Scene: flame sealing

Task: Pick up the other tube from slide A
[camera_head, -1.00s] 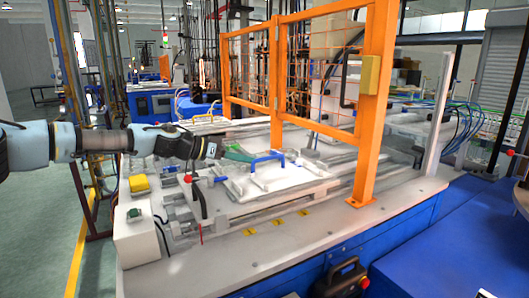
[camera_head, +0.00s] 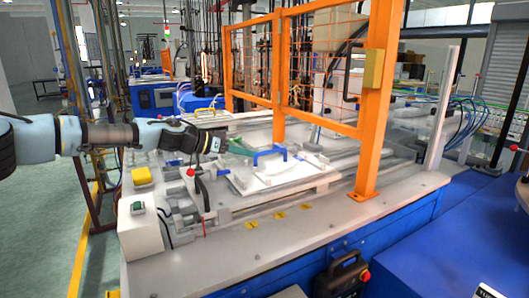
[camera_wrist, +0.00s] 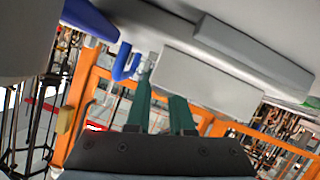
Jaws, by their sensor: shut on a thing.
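My gripper (camera_head: 238,147) is at the end of the arm, above the machine bed and just left of the blue handle (camera_head: 268,153). Its green fingers also show in the wrist view (camera_wrist: 163,95), with a gap between them. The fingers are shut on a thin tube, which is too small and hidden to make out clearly. The white slide plate (camera_head: 290,178) lies on the bed below and to the right of my gripper. I cannot tell which slide is slide A, nor see a tube lying on one.
An orange mesh guard (camera_head: 372,110) stands behind and to the right of my gripper. A white control box (camera_head: 141,232) with a green button and a yellow block (camera_head: 142,176) stand at the left.

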